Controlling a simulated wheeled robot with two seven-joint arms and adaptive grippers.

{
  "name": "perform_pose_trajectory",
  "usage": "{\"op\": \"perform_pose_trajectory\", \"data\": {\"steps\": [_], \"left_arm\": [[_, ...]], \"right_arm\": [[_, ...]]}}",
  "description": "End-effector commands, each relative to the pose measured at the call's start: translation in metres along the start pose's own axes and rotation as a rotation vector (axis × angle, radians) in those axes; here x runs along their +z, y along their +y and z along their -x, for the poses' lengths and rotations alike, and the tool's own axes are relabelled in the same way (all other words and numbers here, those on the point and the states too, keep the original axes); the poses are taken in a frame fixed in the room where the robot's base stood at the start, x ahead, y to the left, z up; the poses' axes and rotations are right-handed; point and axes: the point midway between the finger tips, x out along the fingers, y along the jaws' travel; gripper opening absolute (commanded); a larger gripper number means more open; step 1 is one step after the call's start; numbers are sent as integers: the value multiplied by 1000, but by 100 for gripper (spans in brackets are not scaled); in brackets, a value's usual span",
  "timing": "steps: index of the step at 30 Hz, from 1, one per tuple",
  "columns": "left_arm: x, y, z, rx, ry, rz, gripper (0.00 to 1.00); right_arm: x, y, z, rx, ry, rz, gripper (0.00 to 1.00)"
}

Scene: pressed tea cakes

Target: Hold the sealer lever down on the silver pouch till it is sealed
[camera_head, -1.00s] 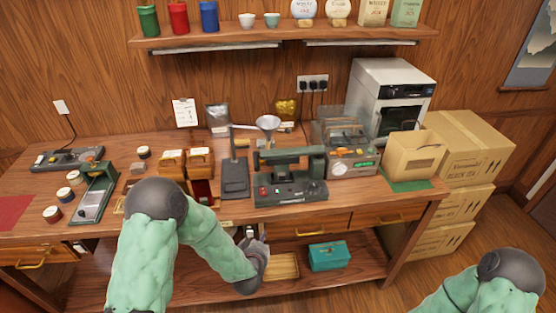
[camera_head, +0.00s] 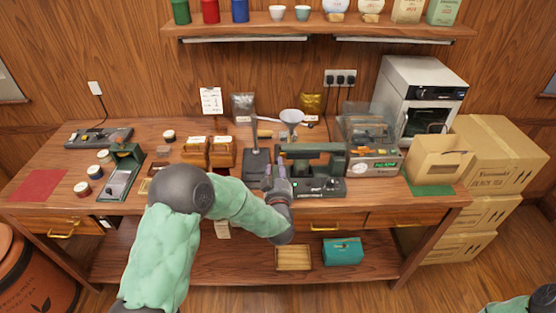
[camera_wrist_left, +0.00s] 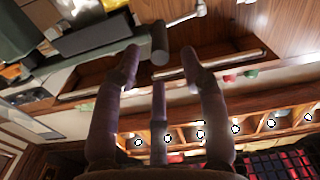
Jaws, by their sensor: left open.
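The sealer (camera_head: 318,187) is a dark green bench machine with a raised arm-like lever (camera_head: 318,148) along its top. A silver pouch (camera_head: 243,106) stands at the back of the table, left of the funnel; I see no pouch in the sealer's jaw, which is partly hidden. My left gripper (camera_head: 274,176) is open at the sealer's left front end and covers part of it. In the left wrist view its fingers (camera_wrist_left: 155,62) are spread and empty; a dark grey cylinder (camera_wrist_left: 159,42) lies just beyond the tips.
A black stand (camera_head: 257,165) is close left of the gripper, with a funnel (camera_head: 291,117) behind. A clear-covered machine (camera_head: 373,163) stands right of the sealer. Wooden boxes (camera_head: 222,152) stand to the left. Below are drawers and a shelf with a teal box (camera_head: 342,251).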

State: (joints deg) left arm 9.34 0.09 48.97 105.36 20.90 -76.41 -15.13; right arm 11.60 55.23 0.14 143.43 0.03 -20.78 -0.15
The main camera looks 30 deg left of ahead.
Motion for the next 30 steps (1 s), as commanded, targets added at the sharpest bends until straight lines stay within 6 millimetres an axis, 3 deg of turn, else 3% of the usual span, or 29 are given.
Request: {"op": "perform_pose_trajectory", "data": {"steps": [3,9,22,27,30], "left_arm": [[1,0,-22,0,1,1,43],[1,0,-45,0,0,1,43],[0,0,-54,1,-1,0,43],[0,0,-54,1,-1,0,0],[0,0,-54,1,-1,0,0]], "right_arm": [[0,2,-4,0,0,0,64],[0,3,-7,0,0,0,64],[0,3,-8,0,0,0,64],[0,3,-8,0,0,0,64],[0,3,-8,0,0,0,64]]}}
